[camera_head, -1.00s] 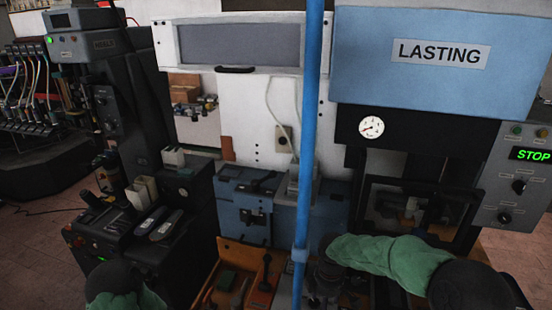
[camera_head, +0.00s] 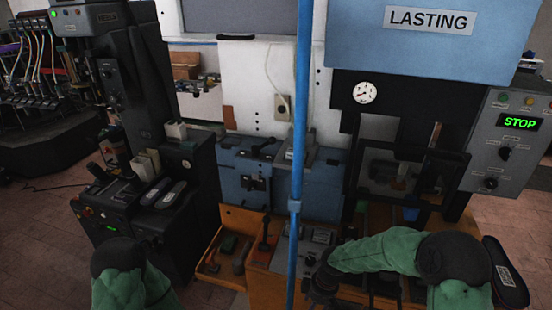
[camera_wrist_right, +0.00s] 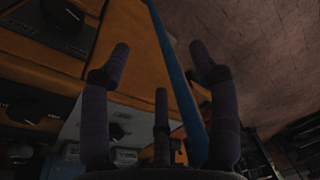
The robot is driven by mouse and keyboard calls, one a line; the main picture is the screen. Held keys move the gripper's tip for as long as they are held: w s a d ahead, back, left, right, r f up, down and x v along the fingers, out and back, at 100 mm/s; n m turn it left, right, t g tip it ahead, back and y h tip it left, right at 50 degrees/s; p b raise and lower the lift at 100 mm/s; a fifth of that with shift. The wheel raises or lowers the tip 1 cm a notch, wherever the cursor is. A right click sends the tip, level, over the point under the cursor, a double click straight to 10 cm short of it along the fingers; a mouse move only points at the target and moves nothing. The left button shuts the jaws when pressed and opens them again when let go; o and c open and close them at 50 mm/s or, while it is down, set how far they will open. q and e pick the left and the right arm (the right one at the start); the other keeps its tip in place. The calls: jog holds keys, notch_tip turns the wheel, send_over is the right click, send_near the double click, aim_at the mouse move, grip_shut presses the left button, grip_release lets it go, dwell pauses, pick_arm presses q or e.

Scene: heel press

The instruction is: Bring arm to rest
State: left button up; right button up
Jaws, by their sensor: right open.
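My right arm (camera_head: 385,255) in its green sleeve reaches in from the right, low in the head view. Its dark gripper (camera_head: 318,285) is just right of the blue pole, over the bench front, and hard to make out there. In the right wrist view the right gripper (camera_wrist_right: 160,60) shows its fingers spread and empty. The blue pole (camera_wrist_right: 178,75) shows between the fingers, apparently beyond them. My left arm (camera_head: 122,275) shows only as a green sleeve with a dark joint at the lower left. The left gripper is out of the picture.
The blue pole (camera_head: 298,150) stands upright before the bench. An orange drawer (camera_head: 225,218) holds several tools. The lasting machine (camera_head: 430,60) with its STOP panel (camera_head: 512,130) is at right. The black heel machine (camera_head: 150,210), with shoe soles on it, is at left. Brick floor shows at far left.

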jog(key=s+a+f+m+y+b, duration=0.2)
jog(key=s+f+m+b, duration=0.2)
jog(key=s+f+m, duration=0.9)
jog(key=s+f, duration=0.5)
jog(key=f, duration=0.1)
jog(key=shift+s+m+t, duration=0.2)
jog(key=shift+m+t, duration=0.1)
jog(key=shift+t, duration=0.1)
jog(key=shift+f, duration=0.1)
